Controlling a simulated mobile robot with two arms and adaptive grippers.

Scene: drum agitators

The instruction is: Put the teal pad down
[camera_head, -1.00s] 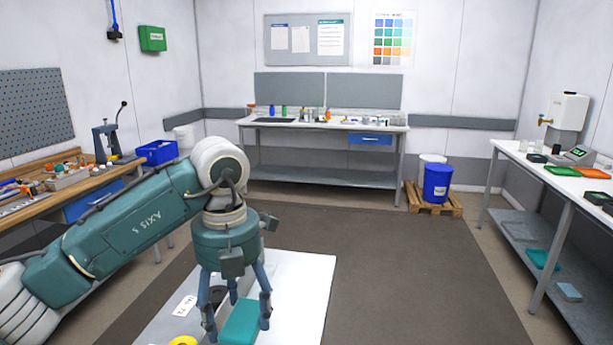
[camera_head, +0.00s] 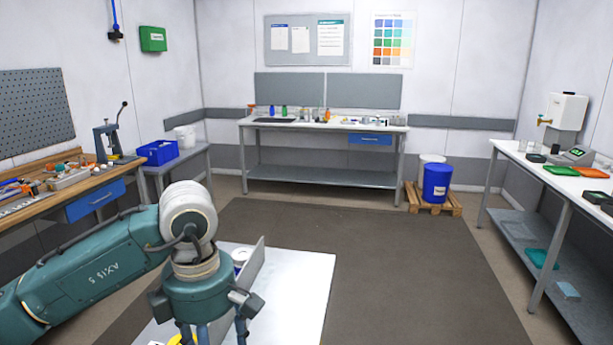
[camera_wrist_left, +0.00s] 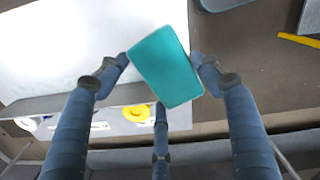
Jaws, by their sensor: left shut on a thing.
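The teal pad (camera_wrist_left: 166,67) is a flat rectangular block, held tilted between the fingers of my left gripper (camera_wrist_left: 163,62) in the left wrist view. The fingers press on its two sides. Behind it are the white table top (camera_wrist_left: 50,45) on the left and the darker floor on the right. In the head view my left gripper (camera_head: 213,335) is at the bottom, with its fingertips cut off and the pad out of sight. The white table top also shows there (camera_head: 300,285). My right gripper is in neither view.
A grey upright panel (camera_head: 254,268) stands on the white top beside my gripper. A yellow ring (camera_wrist_left: 137,113) lies near it in the wrist view. The right part of the white top is bare. A bench with trays (camera_head: 550,172) stands at right.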

